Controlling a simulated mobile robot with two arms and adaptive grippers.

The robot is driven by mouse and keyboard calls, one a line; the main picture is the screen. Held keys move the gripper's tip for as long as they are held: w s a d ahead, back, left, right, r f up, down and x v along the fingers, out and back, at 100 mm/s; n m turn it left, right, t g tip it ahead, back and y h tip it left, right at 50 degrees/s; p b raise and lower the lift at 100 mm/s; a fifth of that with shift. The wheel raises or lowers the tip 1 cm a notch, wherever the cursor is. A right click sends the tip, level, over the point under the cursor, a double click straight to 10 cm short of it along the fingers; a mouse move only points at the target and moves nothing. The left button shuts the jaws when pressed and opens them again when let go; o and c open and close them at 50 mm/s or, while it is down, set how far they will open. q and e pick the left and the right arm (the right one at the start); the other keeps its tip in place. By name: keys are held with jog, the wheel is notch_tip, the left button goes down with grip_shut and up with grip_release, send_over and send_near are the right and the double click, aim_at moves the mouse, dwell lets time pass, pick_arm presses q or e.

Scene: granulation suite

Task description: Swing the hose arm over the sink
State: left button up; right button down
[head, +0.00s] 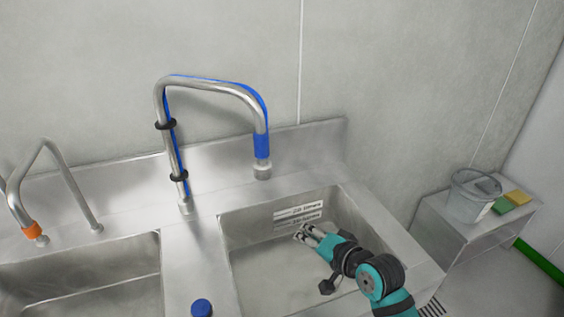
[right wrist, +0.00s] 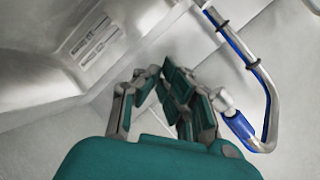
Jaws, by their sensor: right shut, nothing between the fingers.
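The hose arm (head: 210,84) is a bent steel pipe with a blue hose strapped along it by black clips. It rises from the ledge behind the sinks, and its blue-sleeved nozzle end (head: 262,150) points down near the back edge of the right sink basin (head: 262,262). My right gripper (head: 303,232) is shut and empty, low over the right basin, below and right of the nozzle and apart from it. In the right wrist view the gripper (right wrist: 158,72) shows with the hose arm (right wrist: 270,98) to its right. My left gripper is not in view.
A second steel pipe with an orange sleeve (head: 32,230) stands by the left basin (head: 85,270). A blue knob (head: 202,307) sits on the divider. At right, a clear bucket (head: 470,198) and green and yellow sponges (head: 516,197) stand on a steel cabinet (head: 455,235).

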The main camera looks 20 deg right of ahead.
jog(key=w+d+r+m+t, duration=0.4)
jog(key=w+r+m, duration=0.2)
jog(key=r, duration=0.5)
jog(key=shift+w+d+r+t, duration=0.2)
jog(key=shift+w+t, duration=0.2)
jog(key=shift+w, duration=0.15)
jog(key=w+a+p, duration=0.5)
jog(key=w, duration=0.2)
jog(key=shift+w+a, duration=0.15)
jog(key=shift+a, duration=0.15)
jog(key=shift+w+f, duration=0.1)
